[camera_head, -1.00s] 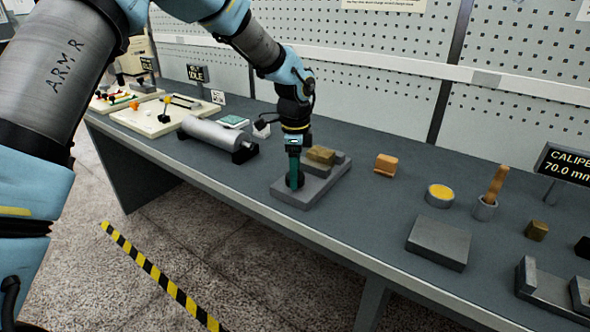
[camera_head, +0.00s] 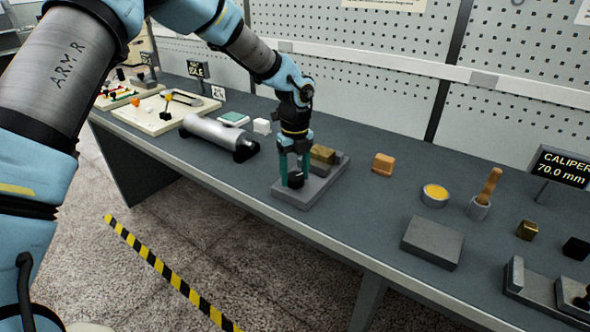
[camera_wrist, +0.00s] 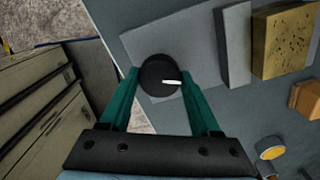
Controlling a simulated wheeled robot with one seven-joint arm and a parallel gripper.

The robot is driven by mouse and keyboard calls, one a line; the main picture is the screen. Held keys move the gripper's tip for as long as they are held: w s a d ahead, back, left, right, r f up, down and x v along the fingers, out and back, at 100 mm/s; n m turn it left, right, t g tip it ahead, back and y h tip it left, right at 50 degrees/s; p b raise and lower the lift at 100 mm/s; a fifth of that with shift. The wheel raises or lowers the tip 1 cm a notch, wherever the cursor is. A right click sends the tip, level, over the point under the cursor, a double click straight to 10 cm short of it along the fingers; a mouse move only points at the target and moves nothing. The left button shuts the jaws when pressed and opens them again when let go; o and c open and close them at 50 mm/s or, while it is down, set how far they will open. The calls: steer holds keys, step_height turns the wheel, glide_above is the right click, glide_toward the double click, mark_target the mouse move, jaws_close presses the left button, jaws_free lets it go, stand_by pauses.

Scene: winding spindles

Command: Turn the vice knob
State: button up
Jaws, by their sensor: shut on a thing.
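The vice (camera_head: 318,190) is a grey base on the bench, with a brass-coloured block (camera_head: 322,154) beside its upright jaw plate. The knob (camera_head: 296,179) is a black disc on the near end of the vice. My gripper (camera_head: 294,170) points down over it with its two teal fingers. In the wrist view the knob (camera_wrist: 156,70) sits between the fingertips, and my gripper (camera_wrist: 160,80) is shut on its sides. A short white mark (camera_wrist: 171,82) on the knob points right.
A grey cylinder (camera_head: 216,133) lies left of the vice. To the right are an orange block (camera_head: 384,163), a yellow-topped tin (camera_head: 435,195), a pestle cup (camera_head: 479,208) and a grey slab (camera_head: 433,243). Bench between the vice and slab is clear.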

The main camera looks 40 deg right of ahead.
mark_target(295, 176)
steer(key=shift+m+p, duration=0.55)
steer(key=shift+m, duration=1.45)
steer(key=o, duration=1.4)
step_height(295, 176, up, 11)
steer(key=b, duration=0.3)
steer(key=shift+f, duration=0.1)
